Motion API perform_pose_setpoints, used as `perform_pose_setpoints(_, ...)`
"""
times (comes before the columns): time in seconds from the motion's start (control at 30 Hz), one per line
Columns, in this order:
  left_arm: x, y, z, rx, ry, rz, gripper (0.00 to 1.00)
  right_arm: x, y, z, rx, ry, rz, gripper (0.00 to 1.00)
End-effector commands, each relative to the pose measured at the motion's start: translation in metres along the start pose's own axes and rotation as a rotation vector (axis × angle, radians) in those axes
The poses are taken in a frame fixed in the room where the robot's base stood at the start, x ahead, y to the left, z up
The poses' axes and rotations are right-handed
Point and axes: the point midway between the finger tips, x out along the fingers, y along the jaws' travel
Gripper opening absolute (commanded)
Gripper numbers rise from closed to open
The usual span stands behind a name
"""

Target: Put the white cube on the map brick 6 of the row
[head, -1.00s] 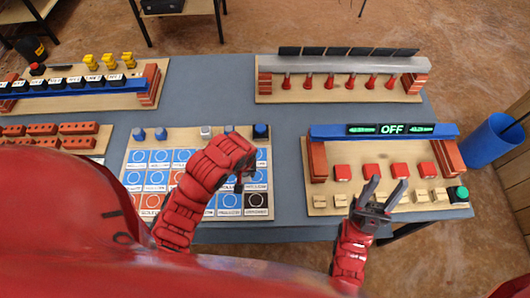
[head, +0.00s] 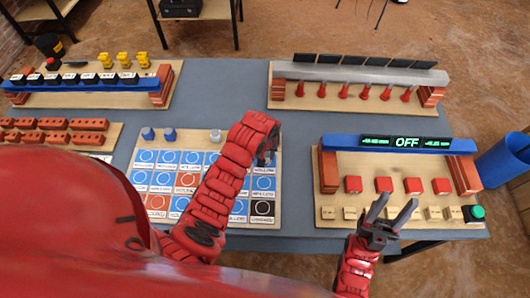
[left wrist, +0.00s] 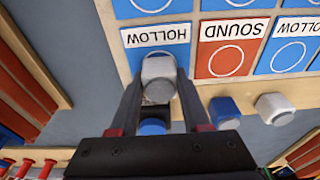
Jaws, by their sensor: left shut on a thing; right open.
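My left gripper (head: 268,158) is over the right end of the map board (head: 285,200). In the left wrist view its fingers (left wrist: 160,85) are shut on a white cube (left wrist: 158,70). Another white cube (head: 216,135) stands on the board's far strip and shows in the wrist view (left wrist: 272,108). My right gripper (head: 398,201) is open and empty near the right station.
Blue cubes (left wrist: 224,112) stand on the strip; another (left wrist: 152,126) shows between the fingers. The right station has a blue beam (head: 345,143) reading OFF, red blocks (head: 413,186) and a green button (head: 475,212). Grey table (head: 230,85) is free behind the board.

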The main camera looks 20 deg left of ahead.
Motion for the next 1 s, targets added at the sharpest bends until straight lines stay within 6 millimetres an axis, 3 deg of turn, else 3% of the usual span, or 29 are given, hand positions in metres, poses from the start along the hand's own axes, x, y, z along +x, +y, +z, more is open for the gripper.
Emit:
perform_pose_setpoints(0.33, 0.005, 0.0, 0.0, 0.0, 0.002, 0.001, 0.0, -0.004, 0.0, 0.001, 0.0, 0.0, 0.0, 0.5)
perform_pose_setpoints(0.37, 0.004, 0.0, 0.0, 0.0, 0.002, 0.001, 0.51, -0.003, 0.0, 0.001, 0.0, 0.0, 0.0, 0.5)
perform_pose_setpoints(0.5, 0.004, 0.0, 0.0, 0.0, 0.002, 0.001, 0.76, -0.002, 0.0, 0.0, 0.0, 0.0, 0.0, 0.5)
perform_pose_setpoints(0.87, -0.002, 0.0, -0.001, 0.001, 0.003, 0.001, 0.77, 0.002, 0.0, 0.0, 0.0, 0.0, 0.0, 0.5)
perform_pose_setpoints(1.0, -0.009, 0.001, -0.002, 0.002, 0.007, 0.003, 0.77, -0.008, 0.0, 0.001, 0.0, 0.0, 0.0, 0.5)
